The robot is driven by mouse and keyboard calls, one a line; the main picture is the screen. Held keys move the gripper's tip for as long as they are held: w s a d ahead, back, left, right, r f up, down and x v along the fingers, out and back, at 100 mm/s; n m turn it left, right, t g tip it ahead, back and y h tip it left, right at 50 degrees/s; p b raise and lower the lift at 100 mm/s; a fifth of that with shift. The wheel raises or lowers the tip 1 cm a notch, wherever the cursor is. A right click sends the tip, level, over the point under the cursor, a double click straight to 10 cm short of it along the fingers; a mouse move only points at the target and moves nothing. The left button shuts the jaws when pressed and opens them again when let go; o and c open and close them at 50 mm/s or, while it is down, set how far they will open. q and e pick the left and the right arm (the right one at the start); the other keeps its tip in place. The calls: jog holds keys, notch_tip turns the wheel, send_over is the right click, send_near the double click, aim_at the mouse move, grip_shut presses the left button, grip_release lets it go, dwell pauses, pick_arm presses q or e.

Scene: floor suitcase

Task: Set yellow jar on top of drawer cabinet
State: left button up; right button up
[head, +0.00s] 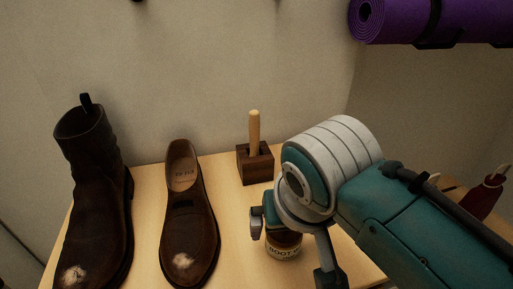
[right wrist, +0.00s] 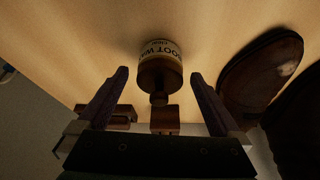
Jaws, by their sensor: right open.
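A dark brown jar with a pale yellowish label reading "BOOT W" (head: 284,250) stands on the pale wooden surface, partly hidden by my right gripper (head: 290,243). In the right wrist view, the jar (right wrist: 160,65) shows between the tips of my open right gripper (right wrist: 159,74), with a gap on each side. The fingers do not touch it. No other yellow jar is visible. I cannot make out a drawer cabinet in either view. My left gripper is not in view.
A tall brown boot (head: 93,190) and a brown loafer (head: 188,222) stand on the pale wooden surface (head: 225,190) at left. A wooden block with an upright peg (head: 254,163) is behind the jar. A purple rolled mat (head: 440,20) is at top right; a dark red object (head: 486,195) is right.

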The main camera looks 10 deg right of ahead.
jog(key=p+v, duration=0.3)
jog(key=v, duration=0.6)
jog(key=s+d+n, duration=0.1)
jog(key=s+d, duration=0.2)
jog(key=s, duration=0.5)
jog(key=s+d+r+n, duration=0.1)
jog(key=s+d, duration=0.3)
jog(key=s, duration=0.4)
jog(key=shift+d+n+g+y, duration=0.25)
jog(key=shift+n+g+y, duration=0.15)
jog(key=shift+n, duration=0.3)
jog(key=shift+r, duration=0.1)
